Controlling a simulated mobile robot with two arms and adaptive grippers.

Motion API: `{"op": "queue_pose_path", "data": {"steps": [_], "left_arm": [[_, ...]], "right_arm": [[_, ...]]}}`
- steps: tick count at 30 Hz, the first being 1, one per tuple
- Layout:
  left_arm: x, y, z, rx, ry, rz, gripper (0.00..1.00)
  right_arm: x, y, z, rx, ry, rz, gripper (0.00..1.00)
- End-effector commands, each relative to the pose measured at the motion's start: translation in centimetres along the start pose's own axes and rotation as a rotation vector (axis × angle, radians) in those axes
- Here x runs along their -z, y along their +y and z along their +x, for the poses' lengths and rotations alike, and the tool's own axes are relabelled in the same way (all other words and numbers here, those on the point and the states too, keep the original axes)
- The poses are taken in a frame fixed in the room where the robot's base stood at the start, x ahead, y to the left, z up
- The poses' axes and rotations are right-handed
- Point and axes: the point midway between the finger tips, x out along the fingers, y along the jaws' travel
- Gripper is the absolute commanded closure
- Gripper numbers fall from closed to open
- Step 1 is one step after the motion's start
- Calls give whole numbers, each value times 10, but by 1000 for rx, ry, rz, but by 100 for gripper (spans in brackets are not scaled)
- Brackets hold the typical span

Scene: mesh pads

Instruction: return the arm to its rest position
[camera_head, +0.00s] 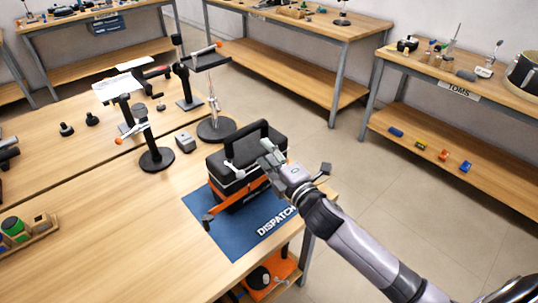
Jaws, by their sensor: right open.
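My right arm (365,250) reaches in from the lower right. My right gripper (283,163) is open, beside and partly in front of the right side of a black toolbox (232,160) with a raised handle; whether it touches the box cannot be told. The toolbox stands upright on a blue mat (235,242) marked DISPATCH. An orange bar with a dark end (222,209) shows along the toolbox's front. The gripper hides part of the toolbox and mat. My left gripper is not in view.
The wooden table (130,240) holds clamp stands (157,158), a small grey block (185,142) and a wooden tray (40,228) at left. A shelf bench (500,185) stands at right. Open floor (400,215) lies between the table and that bench.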

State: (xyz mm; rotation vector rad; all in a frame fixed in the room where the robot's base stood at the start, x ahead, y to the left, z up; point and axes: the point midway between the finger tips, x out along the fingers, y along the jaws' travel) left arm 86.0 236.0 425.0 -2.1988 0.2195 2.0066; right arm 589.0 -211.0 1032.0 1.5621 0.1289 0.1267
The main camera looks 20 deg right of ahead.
Motion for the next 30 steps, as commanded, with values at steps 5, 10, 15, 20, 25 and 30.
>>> {"op": "queue_pose_path", "data": {"steps": [5, 10, 15, 20, 25, 30], "left_arm": [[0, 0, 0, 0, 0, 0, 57], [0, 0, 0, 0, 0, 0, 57], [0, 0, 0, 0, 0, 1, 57], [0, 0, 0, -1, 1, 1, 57], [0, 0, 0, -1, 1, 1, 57], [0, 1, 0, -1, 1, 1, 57]], "right_arm": [[0, 0, 0, 0, 0, 0, 60], [-1, -12, -8, 43, -33, 76, 60], [-3, -67, -57, 253, -207, 420, 60], [7, -128, -136, 511, -452, 805, 60], [24, -161, -206, 702, -661, 1049, 60], [42, -177, -264, 846, -834, 1208, 60]]}}
